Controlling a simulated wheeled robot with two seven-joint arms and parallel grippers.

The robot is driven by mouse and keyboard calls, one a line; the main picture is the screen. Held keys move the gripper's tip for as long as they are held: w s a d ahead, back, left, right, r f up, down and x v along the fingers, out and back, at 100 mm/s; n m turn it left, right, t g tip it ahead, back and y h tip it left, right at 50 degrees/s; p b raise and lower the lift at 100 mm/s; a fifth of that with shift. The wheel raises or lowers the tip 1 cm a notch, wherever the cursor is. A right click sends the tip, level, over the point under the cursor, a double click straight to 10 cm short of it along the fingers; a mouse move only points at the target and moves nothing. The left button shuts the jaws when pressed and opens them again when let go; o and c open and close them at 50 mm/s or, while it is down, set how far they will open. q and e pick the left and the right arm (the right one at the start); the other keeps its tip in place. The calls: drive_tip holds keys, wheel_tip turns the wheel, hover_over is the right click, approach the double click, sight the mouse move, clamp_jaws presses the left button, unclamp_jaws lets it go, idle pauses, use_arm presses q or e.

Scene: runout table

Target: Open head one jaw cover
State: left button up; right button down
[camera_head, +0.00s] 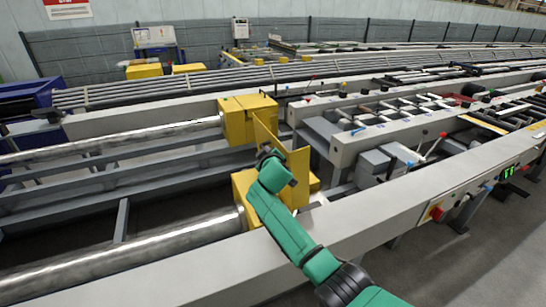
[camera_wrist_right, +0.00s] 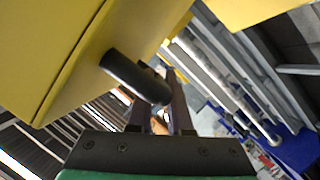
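The near yellow clamp head (camera_head: 246,188) stands at the end of the near bright bar, with an upright yellow plate (camera_head: 299,172) at its right. The far yellow head (camera_head: 236,122) stands behind it, and a thin yellow panel (camera_head: 265,136) sticks out from its right side at an angle. My right gripper (camera_head: 268,155) is against this panel in the head view. In the right wrist view, a black handle (camera_wrist_right: 128,74) projects from a yellow face (camera_wrist_right: 75,60). My right gripper (camera_wrist_right: 168,90) has its dark fingers close together at the handle's end, seemingly shut on it. My left gripper is out of view.
Two shiny round bars (camera_head: 150,135) run left from the heads. A long grey beam (camera_head: 340,228) lies in front, below my right arm. Roller tables (camera_head: 410,115) with small levers spread to the right. Open floor (camera_head: 480,255) lies at the lower right.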

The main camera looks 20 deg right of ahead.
drive_tip(key=shift+s+a+f+b, duration=0.1)
drive_tip(key=shift+a+f+b, duration=0.2)
drive_tip(key=shift+a, duration=0.35)
drive_tip(key=shift+a+f+b, duration=0.15)
drive_tip(key=shift+a+b, duration=0.1)
drive_tip(key=shift+a, duration=0.35)
drive_tip(key=c, duration=0.8)
unclamp_jaws()
drive_tip(key=shift+c, duration=0.2)
drive_tip(key=shift+s, duration=0.1)
drive_tip(key=b+v, duration=0.1)
drive_tip(key=v, duration=1.3)
drive_tip(key=shift+s, duration=0.15)
drive_tip(key=shift+r, duration=0.1)
